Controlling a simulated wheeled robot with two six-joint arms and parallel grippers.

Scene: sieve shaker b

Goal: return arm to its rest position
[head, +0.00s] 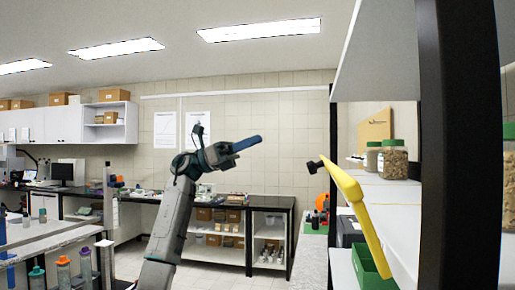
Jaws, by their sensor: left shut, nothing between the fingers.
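My left arm (172,230) rises from the bottom of the head view, left of centre, and bends at its raised wrist. Its left gripper (258,140) points right and slightly up, with its blue fingers together and nothing between them. It is held in the air in front of the tiled wall, clear of the benches in the picture. My right gripper does not show.
At the right, a yellow bar (358,205) with a black end slants in front of white shelving (397,190). A dark post (455,150) stands close. Jars (393,160) and a green bin (366,268) are there. Lower left are benches with bottles (63,272); a black-topped bench (270,203) stands behind.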

